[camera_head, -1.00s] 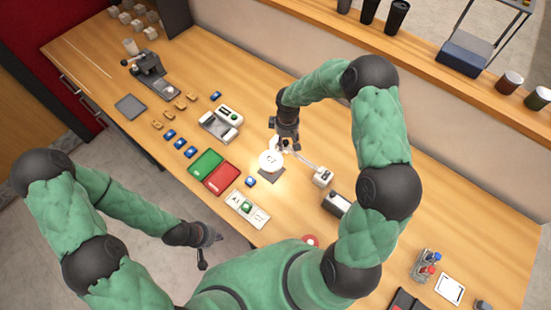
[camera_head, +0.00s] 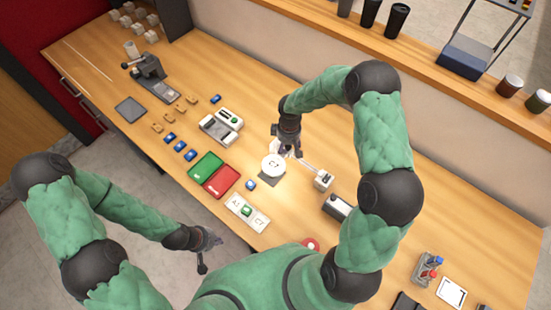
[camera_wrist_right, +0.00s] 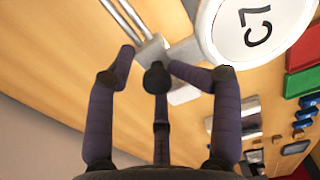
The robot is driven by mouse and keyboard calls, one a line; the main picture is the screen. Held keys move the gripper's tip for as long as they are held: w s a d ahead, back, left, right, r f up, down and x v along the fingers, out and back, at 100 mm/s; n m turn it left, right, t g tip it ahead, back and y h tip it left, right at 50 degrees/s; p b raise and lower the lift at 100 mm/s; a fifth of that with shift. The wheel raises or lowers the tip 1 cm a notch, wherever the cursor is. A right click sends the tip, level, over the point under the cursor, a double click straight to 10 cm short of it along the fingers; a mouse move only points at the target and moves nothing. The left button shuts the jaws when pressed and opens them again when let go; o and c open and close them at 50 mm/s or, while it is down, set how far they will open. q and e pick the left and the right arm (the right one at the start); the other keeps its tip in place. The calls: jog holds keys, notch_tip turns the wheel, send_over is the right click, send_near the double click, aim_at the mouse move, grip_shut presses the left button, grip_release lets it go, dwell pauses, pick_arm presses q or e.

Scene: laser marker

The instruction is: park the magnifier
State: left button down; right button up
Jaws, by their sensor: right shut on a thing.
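The magnifier (camera_head: 273,164) has a round white-rimmed lens on a thin jointed arm, which runs right to a small white base block (camera_head: 323,180). The lens hangs over a dark grey pad (camera_head: 270,181) and shows the letters C7. In the right wrist view the lens (camera_wrist_right: 255,30) is large at the upper right. My right gripper (camera_head: 285,150) is at the lens's back edge, shut on the magnifier's mount; its fingers also show in the right wrist view (camera_wrist_right: 155,65). My left gripper (camera_head: 210,246) is empty, with fingers apart, off the bench's front edge.
Green (camera_head: 206,166) and red (camera_head: 221,182) trays lie left of the lens, with a small blue block (camera_head: 251,185) between. A card with A1 and C7 (camera_head: 247,212) is in front. A black box (camera_head: 337,206) stands right of the base.

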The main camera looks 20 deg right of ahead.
jog(key=shift+s+d+r, duration=0.15)
jog(key=shift+s+d, duration=0.5)
jog(key=shift+s, duration=0.05)
jog(key=shift+s+d+r, duration=0.1)
jog(key=shift+s+d, duration=0.5)
jog(key=shift+s, duration=0.1)
jog(key=shift+s+d+f, duration=0.1)
jog(key=shift+s+d, duration=0.1)
jog(key=shift+s, duration=0.4)
jog(key=shift+s+d+f, duration=0.1)
jog(key=shift+s+d, duration=0.1)
jog(key=shift+s, duration=0.35)
jog(key=shift+c, duration=0.4)
jog(key=shift+s+d+b, duration=0.15)
jog(key=shift+s+d, duration=0.4)
jog(key=shift+s, duration=0.35)
jog(key=shift+s+d+b, duration=0.15)
jog(key=shift+s+d, duration=0.4)
jog(key=shift+s, duration=0.35)
jog(key=o, duration=0.4)
jog(key=shift+o, duration=0.2)
jog(key=shift+w, duration=0.1)
notch_tip(320, 180, up, 7)
jog(key=p, duration=0.5)
